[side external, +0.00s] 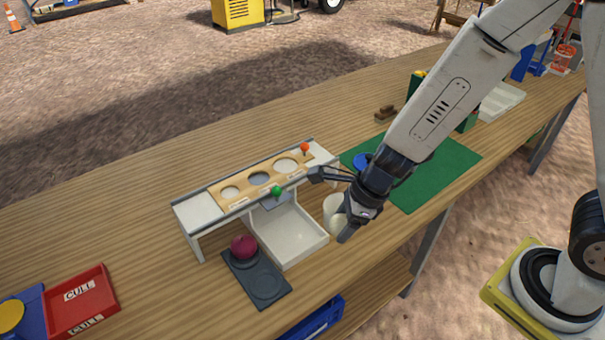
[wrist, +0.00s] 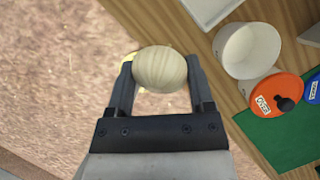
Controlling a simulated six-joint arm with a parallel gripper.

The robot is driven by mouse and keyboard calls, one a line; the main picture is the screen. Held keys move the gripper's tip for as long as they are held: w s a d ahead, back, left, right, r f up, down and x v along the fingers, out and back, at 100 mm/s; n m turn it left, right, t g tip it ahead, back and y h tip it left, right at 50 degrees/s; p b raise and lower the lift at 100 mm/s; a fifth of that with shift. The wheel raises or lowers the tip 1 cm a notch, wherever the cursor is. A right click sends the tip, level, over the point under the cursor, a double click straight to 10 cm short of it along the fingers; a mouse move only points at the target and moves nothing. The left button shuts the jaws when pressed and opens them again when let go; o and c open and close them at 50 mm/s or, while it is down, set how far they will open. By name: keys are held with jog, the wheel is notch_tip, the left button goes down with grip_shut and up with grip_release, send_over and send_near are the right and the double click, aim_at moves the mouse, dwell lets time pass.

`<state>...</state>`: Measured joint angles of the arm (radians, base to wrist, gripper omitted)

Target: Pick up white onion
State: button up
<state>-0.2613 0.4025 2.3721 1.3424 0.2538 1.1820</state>
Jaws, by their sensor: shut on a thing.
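The white onion (wrist: 160,68) is pale and striped, and sits between the two dark fingers of my gripper (wrist: 160,84) in the wrist view. The fingers are shut on its sides. The onion hangs clear of the table, with ground behind it in that view. In the side view my gripper (side external: 352,222) points down near the table's front edge, right of the white tray. The onion is hard to tell apart there from the white cup (side external: 333,209) beside the gripper.
A sizing stand (side external: 198,209) with round holes stands behind the white tray (side external: 303,246). A red onion (side external: 244,246) sits on a dark two-ring plate (side external: 268,284). A green mat (side external: 437,180) lies to the right. Red CULL bin (side external: 83,299) is at front left. The table's left back is clear.

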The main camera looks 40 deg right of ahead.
jog(key=shift+s, duration=0.15)
jog(key=shift+d, duration=0.1)
dwell(0.5)
jog(key=shift+w+d+r, duration=0.2)
jog(key=shift+w, duration=0.35)
jog(key=w+d+r, duration=0.2)
jog(key=w+d, duration=0.6)
jog(key=d, duration=0.2)
jog(key=shift+w+d+r, duration=0.25)
jog(key=shift+d+r, duration=0.05)
jog(key=shift+d, duration=0.1)
notch_tip(320, 180, down, 6)
